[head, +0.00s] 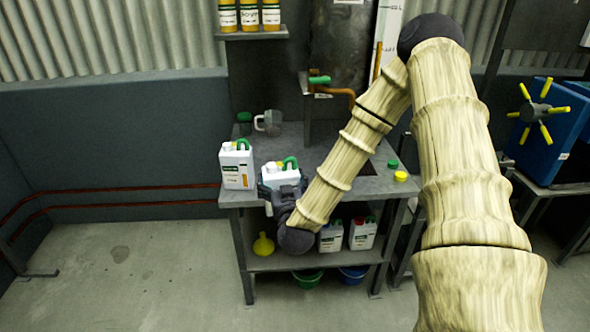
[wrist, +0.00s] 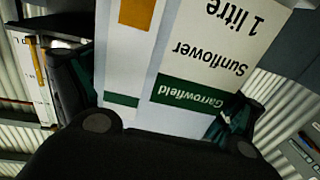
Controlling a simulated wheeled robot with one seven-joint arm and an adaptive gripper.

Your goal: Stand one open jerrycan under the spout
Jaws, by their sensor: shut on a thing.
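My gripper (head: 281,190) is shut on a white jerrycan (head: 281,174) with a green handle, at the front edge of the grey workbench. The jerrycan looks about upright; whether its base touches the bench is hidden. In the wrist view the held jerrycan (wrist: 200,60) fills the middle, its Sunflower 1 litre label upside down. Its mouth is too small to judge in the head view. Another white jerrycan (head: 237,166) with a green handle stands to its left. A copper-coloured pipe (head: 338,92) with a green-handled tap (head: 319,79) is behind the bench; the spout's outlet is not clear.
A clear jug (head: 269,122) stands at the bench's back left. A green cap (head: 393,163) and a yellow cap (head: 400,176) lie at right. The lower shelf holds a yellow funnel (head: 263,244) and two jerrycans (head: 331,237) (head: 362,234). My arm covers part of the bench.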

